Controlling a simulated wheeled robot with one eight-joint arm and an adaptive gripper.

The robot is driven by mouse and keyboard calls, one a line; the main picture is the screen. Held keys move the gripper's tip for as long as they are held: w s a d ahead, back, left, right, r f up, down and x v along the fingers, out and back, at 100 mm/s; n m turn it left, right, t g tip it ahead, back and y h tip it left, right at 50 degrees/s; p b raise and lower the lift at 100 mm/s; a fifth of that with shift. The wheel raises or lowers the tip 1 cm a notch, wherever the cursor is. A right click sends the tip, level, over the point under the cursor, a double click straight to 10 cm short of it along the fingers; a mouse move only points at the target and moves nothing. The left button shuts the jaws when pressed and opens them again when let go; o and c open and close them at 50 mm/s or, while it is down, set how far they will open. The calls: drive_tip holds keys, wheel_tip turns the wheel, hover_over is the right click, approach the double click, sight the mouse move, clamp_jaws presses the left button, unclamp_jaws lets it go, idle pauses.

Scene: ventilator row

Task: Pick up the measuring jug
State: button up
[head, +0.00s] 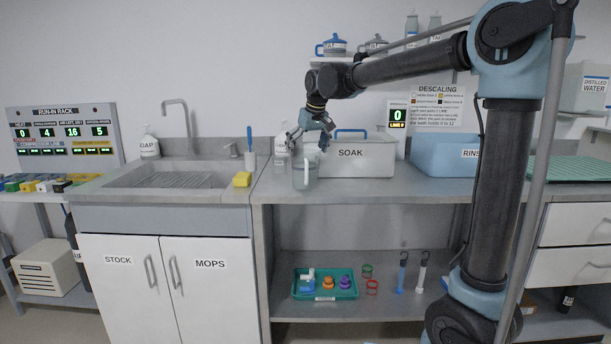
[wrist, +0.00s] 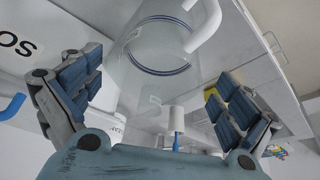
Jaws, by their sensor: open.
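The measuring jug (head: 304,172) is clear and stands on the steel counter in front of the SOAK bin in the head view. In the wrist view the jug (wrist: 150,72) shows large, with a blue ring and a white handle (wrist: 206,22) at upper right. My gripper (head: 308,141) is at the jug's top in the head view. In the wrist view its blue-padded fingers (wrist: 153,85) are spread wide, one on either side of the jug's image. I see no clear contact. The jug's lower part is pale and hard to make out.
The SOAK bin (head: 365,157) with a blue handle stands close behind and right of the jug. A blue RINSE bin (head: 440,158) is further right. White bottles (head: 281,152) stand behind; the sink (head: 170,180) and yellow sponge (head: 242,179) are left.

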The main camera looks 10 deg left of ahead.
drive_tip(key=shift+x, duration=1.6)
drive_tip(key=shift+d, duration=0.1)
drive_tip(key=c, duration=1.5)
wheel_tip(320, 180, up, 28)
drive_tip(key=shift+r, duration=0.1)
